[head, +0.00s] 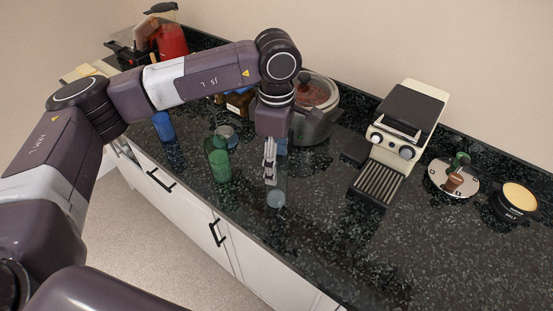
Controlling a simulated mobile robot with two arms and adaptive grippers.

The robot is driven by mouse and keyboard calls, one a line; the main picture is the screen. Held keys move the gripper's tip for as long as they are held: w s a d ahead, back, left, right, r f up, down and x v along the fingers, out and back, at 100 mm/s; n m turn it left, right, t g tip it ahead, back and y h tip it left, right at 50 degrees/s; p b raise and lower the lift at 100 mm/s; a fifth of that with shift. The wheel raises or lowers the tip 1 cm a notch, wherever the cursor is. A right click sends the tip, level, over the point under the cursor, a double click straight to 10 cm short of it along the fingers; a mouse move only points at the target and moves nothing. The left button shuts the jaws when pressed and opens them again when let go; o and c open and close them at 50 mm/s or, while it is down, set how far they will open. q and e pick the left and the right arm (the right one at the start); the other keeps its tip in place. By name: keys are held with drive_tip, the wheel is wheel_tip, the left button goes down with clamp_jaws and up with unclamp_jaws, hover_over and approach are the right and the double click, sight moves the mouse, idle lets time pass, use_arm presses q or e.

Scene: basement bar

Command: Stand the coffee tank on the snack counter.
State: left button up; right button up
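I cannot tell for certain which thing is the coffee tank. A small clear, bluish glass-like vessel (276,196) is at the dark speckled counter (310,215), just below my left gripper (270,175). My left gripper points down, its fingers at or over the vessel's upper part. Whether they touch or grip it is unclear. A large pot-like vessel with a see-through lid (316,122) stands behind the gripper, partly hidden by my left arm. A cream and black coffee machine (400,125) stands to the right. My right gripper is not in view.
A green glass (218,160) and a blue glass (163,127) stand left of my gripper. A red appliance (172,40) is at the far left. A round tray (438,176) and a black jar (514,205) are at the right. The front right counter is clear.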

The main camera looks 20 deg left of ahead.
use_arm(q)
drive_tip(key=shift+r, duration=0.15)
wheel_tip(320, 180, up, 12)
drive_tip(key=b, duration=0.3)
drive_tip(key=shift+b, duration=0.4)
